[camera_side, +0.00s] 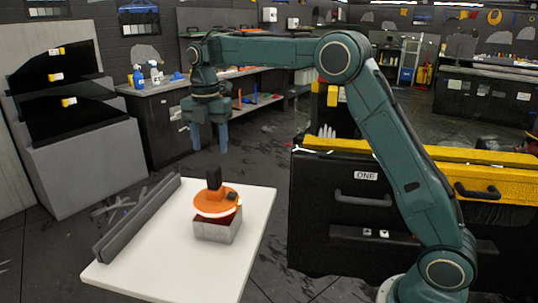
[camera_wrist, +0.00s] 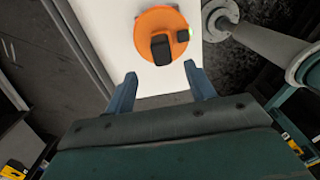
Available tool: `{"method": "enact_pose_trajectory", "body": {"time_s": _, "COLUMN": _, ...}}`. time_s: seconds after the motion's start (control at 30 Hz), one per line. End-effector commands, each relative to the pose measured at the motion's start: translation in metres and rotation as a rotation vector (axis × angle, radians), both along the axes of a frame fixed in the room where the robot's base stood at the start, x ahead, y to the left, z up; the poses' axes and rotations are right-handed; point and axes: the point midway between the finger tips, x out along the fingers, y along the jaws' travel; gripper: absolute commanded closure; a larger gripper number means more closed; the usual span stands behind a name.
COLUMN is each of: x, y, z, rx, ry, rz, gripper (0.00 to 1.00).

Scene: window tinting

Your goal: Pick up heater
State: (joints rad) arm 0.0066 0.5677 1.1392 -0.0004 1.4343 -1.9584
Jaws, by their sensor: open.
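The heater (camera_side: 217,201) is an orange disc-shaped tool with a black upright handle. It rests on a grey block (camera_side: 215,231) on the white table (camera_side: 150,272). In the wrist view the heater (camera_wrist: 179,38) shows from above at the top, beyond the fingertips, with its black handle near the middle. My gripper (camera_side: 208,138) points down above the table, higher than the heater and apart from it. In the wrist view its two blue fingers (camera_wrist: 161,85) are spread with nothing between them.
A long dark grey bar (camera_side: 138,220) lies along the table's left edge. A black cabinet (camera_side: 340,215) with a yellow top stands to the right of the table. Spray bottles (camera_side: 138,77) stand on a bench behind. The table front is clear.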

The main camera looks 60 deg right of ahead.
Motion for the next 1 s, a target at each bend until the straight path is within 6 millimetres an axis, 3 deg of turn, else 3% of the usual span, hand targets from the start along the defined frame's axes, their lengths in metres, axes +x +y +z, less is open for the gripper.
{"method": "enact_pose_trajectory", "body": {"time_s": 0.3, "x": -0.001, "y": 0.000, "z": -0.043, "rx": 0.000, "ry": 0.002, "rz": 0.000, "gripper": 0.45}}
{"method": "enact_pose_trajectory", "body": {"time_s": 0.77, "x": -0.001, "y": 0.000, "z": -0.057, "rx": 0.000, "ry": 0.002, "rz": -0.001, "gripper": 0.45}}
{"method": "enact_pose_trajectory", "body": {"time_s": 1.0, "x": -0.003, "y": -0.001, "z": -0.081, "rx": 0.000, "ry": 0.004, "rz": -0.001, "gripper": 0.45}}
